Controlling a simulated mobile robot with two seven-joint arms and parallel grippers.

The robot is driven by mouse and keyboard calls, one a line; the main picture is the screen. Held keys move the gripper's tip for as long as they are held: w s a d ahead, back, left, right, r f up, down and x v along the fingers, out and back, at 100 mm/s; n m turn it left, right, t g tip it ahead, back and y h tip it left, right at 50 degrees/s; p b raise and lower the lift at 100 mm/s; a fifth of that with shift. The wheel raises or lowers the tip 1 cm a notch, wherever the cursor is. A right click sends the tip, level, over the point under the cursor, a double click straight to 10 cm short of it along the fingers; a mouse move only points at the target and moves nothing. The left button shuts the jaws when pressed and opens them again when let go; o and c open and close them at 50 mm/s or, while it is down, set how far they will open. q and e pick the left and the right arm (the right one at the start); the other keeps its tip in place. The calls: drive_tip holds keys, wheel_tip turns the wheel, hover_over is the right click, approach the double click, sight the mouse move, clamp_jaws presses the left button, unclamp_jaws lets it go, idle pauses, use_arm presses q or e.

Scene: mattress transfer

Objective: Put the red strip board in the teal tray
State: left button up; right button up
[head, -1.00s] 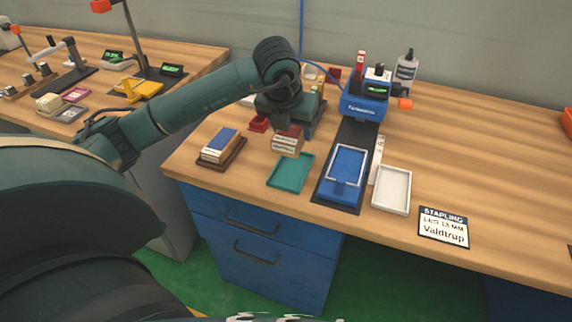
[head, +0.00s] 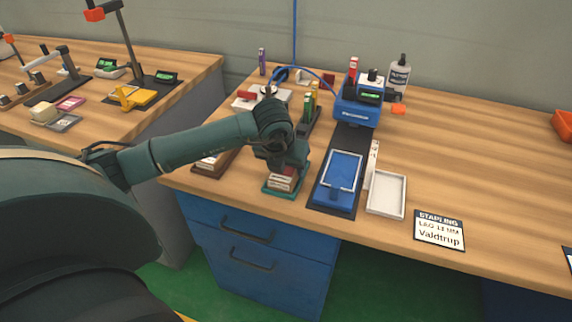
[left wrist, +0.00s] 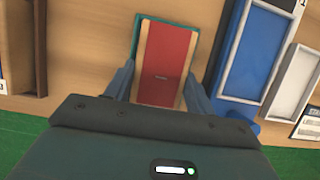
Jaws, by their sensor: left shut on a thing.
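The red strip board (head: 284,180) is a small block with a red top and pale sides bearing dark print. It sits in or just over the teal tray (head: 266,190), whose rim shows around it; I cannot tell whether it touches the floor of the tray. In the left wrist view the board (left wrist: 166,60) lies between my fingers, with a teal edge (left wrist: 137,28) of the tray beyond it. My left gripper (head: 283,172) is shut on the board from above. My right gripper is not in view.
A brown tray (head: 208,168) stands left, partly hidden by my arm. Right of the teal tray are a blue fixture (head: 340,178) on a dark mat and a white tray (head: 387,194). A blue stapling machine (head: 357,108) stands behind. The bench's right side is mostly clear.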

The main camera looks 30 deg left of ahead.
use_arm(q)
drive_tip(key=o, duration=1)
drive_tip(key=shift+f, duration=0.1)
drive_tip(key=shift+o, duration=0.2)
